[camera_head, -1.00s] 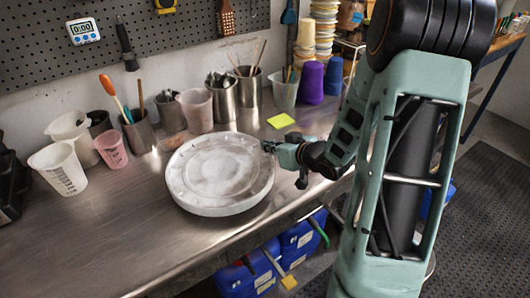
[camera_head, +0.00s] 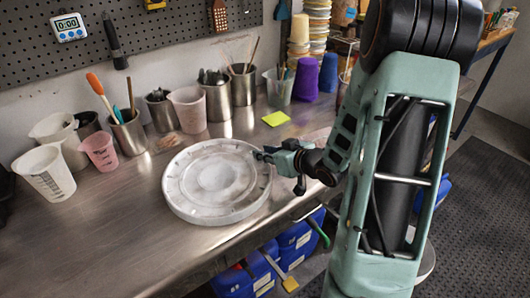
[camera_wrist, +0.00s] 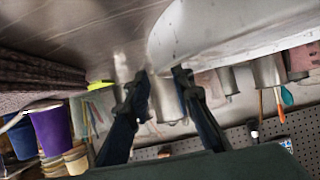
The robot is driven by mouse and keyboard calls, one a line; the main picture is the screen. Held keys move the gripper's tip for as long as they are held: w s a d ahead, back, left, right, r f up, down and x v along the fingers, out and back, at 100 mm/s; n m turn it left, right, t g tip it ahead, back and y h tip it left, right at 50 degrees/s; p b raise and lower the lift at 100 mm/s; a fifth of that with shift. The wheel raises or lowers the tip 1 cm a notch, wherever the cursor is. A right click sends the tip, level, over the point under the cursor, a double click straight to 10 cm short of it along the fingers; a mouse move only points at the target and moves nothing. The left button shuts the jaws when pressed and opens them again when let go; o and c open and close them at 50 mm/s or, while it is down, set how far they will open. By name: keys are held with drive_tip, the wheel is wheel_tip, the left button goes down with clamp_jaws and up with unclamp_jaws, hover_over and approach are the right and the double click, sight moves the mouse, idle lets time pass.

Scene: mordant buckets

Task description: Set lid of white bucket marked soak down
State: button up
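The lid (camera_head: 217,181) is a wide, round, whitish disc with worn grey patches. It lies level at the steel bench (camera_head: 118,235), near the front edge. I cannot tell whether its underside touches the bench. In the wrist view, the two fingertips (camera_wrist: 162,74) are at the edge of the lid (camera_wrist: 235,35), with a gap between the fingers. No bucket marked soak can be made out.
A pink cup (camera_head: 100,152) and a white measuring jug (camera_head: 45,173) stand at left. The front left bench is clear.

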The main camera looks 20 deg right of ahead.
drive_tip(key=shift+s+d+r, duration=0.15)
drive_tip(key=shift+s+r, duration=0.1)
drive_tip(key=shift+r, duration=0.1)
drive_tip(key=p+v, duration=0.2)
drive_tip(key=v, duration=0.9)
drive_tip(key=shift+s+r, duration=0.15)
drive_tip(key=shift+s, duration=0.05)
